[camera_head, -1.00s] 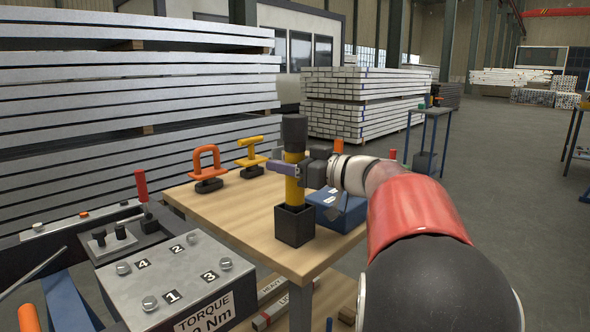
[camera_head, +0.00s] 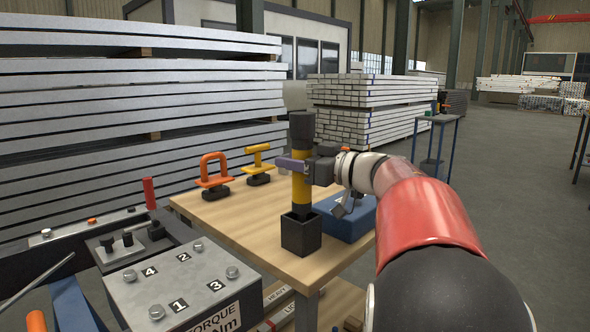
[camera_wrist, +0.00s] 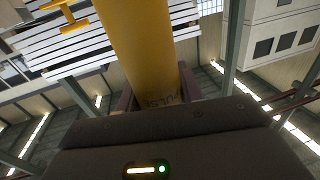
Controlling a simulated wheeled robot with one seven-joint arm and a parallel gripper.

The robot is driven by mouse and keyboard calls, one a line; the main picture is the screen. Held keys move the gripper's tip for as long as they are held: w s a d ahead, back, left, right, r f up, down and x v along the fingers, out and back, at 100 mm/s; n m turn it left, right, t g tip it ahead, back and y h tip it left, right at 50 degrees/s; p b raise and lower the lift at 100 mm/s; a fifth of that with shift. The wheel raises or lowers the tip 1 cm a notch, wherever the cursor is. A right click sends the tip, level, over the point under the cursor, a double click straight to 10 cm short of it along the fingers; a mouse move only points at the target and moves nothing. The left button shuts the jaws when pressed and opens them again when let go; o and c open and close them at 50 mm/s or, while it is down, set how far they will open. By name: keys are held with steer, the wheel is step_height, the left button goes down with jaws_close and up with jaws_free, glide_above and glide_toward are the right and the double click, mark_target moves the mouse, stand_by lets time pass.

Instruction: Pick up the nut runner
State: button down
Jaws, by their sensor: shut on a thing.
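The nut runner (camera_head: 302,185) is an upright tool with a yellow body and black ends. Its lower black end is at the mouth of a square black holder (camera_head: 300,236) on the wooden table; I cannot tell how deep it still sits. My gripper (camera_head: 292,164) comes from the right and is shut around the upper yellow body. In the wrist view the nut runner's yellow body (camera_wrist: 145,50) fills the space between the jaws, with dark lettering low on it.
The wooden table (camera_head: 240,220) also bears an orange-handled tool (camera_head: 214,172), a yellow T-handled tool (camera_head: 258,165) and a blue box (camera_head: 345,218) behind the holder. A grey torque box (camera_head: 185,285) with numbered bolts stands at front left.

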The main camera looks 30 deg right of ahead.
step_height(320, 180, up, 18)
steer(key=shift+f+p, duration=0.15)
steer(key=shift+p, duration=0.2)
stand_by(3.4)
